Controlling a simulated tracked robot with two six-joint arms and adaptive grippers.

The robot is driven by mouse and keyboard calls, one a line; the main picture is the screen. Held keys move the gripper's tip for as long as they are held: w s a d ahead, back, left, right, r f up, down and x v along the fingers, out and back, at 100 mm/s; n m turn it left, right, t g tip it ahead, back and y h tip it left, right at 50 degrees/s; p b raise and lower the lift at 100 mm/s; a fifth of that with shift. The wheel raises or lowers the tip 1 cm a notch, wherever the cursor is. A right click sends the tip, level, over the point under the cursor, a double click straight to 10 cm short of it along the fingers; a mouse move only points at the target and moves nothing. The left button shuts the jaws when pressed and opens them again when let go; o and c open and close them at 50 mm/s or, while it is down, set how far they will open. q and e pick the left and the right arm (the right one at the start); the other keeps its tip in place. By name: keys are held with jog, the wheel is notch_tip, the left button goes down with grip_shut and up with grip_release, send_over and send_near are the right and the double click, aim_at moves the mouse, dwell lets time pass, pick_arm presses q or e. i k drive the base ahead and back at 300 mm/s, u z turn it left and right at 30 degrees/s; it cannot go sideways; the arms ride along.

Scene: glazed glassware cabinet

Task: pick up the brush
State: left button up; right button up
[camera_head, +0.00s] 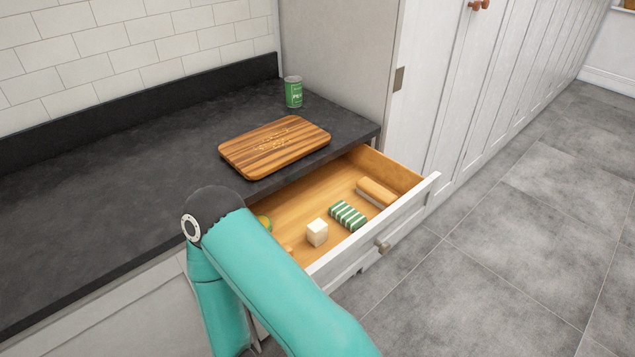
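A brush (376,192) with a tan wooden back and a paler underside seems to lie at the right end of the open drawer (398,173). It lies near the drawer's right side, apart from the green-and-white striped block (347,215). One of my teal arms crosses the lower middle of the view and bends down at its elbow, hiding the drawer's left part. Neither of my grippers shows, so whether they are open or shut is hidden.
Grey floor at right is clear.

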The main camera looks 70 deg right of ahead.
aim_at(378, 196)
jog(key=z, duration=0.3)
jog(key=i, duration=0.2)
jog(key=u, duration=1.2)
jog(key=k, duration=2.5)
jog(key=z, duration=1.35)
jog(key=i, duration=1)
jog(key=u, duration=0.05)
